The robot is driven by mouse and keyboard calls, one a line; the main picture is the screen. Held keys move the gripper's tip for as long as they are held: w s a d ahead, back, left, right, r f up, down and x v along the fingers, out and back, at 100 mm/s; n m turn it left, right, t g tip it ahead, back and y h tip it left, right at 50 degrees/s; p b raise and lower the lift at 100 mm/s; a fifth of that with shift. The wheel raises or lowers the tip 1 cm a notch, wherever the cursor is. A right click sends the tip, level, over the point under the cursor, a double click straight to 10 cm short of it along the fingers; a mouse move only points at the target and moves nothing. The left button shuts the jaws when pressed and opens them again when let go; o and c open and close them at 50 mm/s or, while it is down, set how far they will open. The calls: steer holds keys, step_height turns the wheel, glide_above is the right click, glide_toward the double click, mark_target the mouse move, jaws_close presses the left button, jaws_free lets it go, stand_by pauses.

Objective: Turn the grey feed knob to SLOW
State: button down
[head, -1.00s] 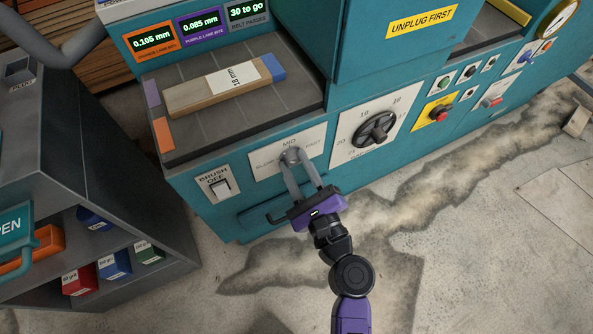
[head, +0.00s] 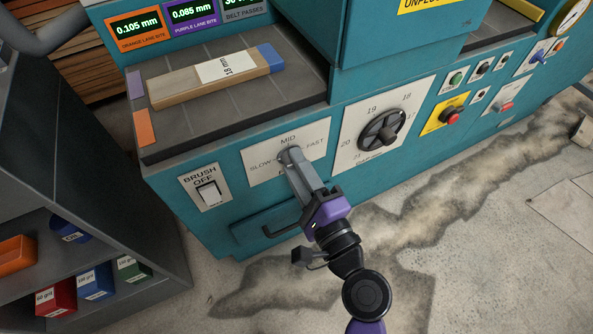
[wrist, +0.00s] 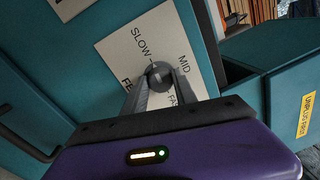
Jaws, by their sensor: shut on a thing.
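The grey feed knob (head: 289,156) sits on a white plate (head: 262,172) on the teal machine front. The plate reads SLOW at left, MID above and FAST at right. My gripper (head: 293,160) is shut on the knob, its grey fingers reaching up from below right. In the wrist view the round knob (wrist: 160,75) sits between the two fingertips, with SLOW at its upper left and MID at its upper right. The lower lettering on the plate is partly hidden by the fingers.
A brush switch (head: 208,194) is left of the plate and a large black dial (head: 382,130) is right of it. A drawer handle (head: 282,232) juts out below. A red button (head: 453,118) is farther right. A shelf with bins (head: 150,290) stands at lower left.

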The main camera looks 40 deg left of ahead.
steer(key=shift+n, duration=0.4)
steer(key=c, duration=1)
jaws_free()
steer(key=v, duration=0.7)
steer(key=shift+s+d, duration=0.2)
steer(key=shift+d, duration=0.2)
